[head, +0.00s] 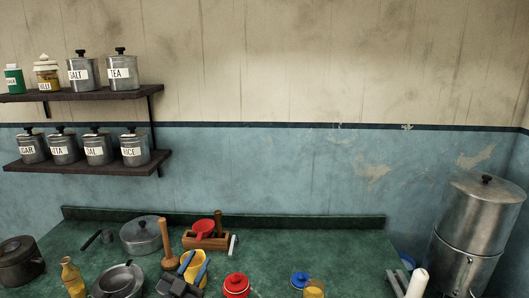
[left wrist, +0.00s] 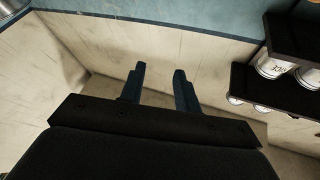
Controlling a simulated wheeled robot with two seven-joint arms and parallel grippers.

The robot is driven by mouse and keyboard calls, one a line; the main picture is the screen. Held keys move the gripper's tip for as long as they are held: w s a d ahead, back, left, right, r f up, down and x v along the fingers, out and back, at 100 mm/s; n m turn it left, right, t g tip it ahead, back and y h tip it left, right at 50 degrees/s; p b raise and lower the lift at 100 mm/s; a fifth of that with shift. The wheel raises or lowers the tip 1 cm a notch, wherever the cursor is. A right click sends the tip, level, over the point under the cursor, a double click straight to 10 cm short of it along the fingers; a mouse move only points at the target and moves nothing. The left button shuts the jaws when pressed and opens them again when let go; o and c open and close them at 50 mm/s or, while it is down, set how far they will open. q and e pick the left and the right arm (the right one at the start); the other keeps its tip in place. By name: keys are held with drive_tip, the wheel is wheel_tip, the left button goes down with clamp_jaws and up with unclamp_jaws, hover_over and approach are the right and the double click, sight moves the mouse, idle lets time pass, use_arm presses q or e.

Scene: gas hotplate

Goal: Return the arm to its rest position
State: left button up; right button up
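My left gripper (head: 194,266) is low in the head view, left of centre, over the green counter (head: 335,238). Its two blue fingers are apart. In the left wrist view the fingers (left wrist: 158,80) stand apart with nothing between them, with wall behind. A yellow container (head: 204,257) appears right behind the fingers in the head view; I cannot tell how close it is. My right gripper is not seen.
A lidded pot (head: 141,236), a wooden box (head: 207,241) with a red cup, a red pot (head: 236,285) and an oil bottle (head: 72,278) crowd the counter. A steel urn (head: 480,230) stands right. Shelves (head: 85,162) hold canisters on the left wall.

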use_arm(q)
drive_tip(key=s+a+f+n+g+y, duration=0.35)
drive_tip(key=s+f+y, duration=0.2)
drive_tip(key=f, duration=0.25)
drive_tip(key=s+a+f+n+g+y, duration=0.35)
drive_tip(key=s+f+n+y, duration=0.2)
drive_tip(key=f, duration=0.25)
drive_tip(key=s+d+f+m+g+h, duration=0.15)
drive_tip(key=s+f+g, duration=0.35)
drive_tip(key=s, duration=0.6)
drive_tip(key=s+d+f+m+g+h, duration=0.15)
drive_tip(key=s+f+g, duration=0.35)
drive_tip(key=s, duration=0.6)
drive_tip(key=s+d+f+g, duration=0.1)
drive_tip(key=f, duration=1.1)
drive_tip(key=s+d+f, duration=0.2)
drive_tip(key=f, duration=1.1)
drive_tip(key=s+d+f+g, duration=0.1)
drive_tip(key=s+f, duration=0.1)
drive_tip(key=f, duration=1.1)
drive_tip(key=shift+d+f+g, duration=0.2)
drive_tip(key=shift+d+g, duration=0.05)
drive_tip(key=shift+g, duration=0.05)
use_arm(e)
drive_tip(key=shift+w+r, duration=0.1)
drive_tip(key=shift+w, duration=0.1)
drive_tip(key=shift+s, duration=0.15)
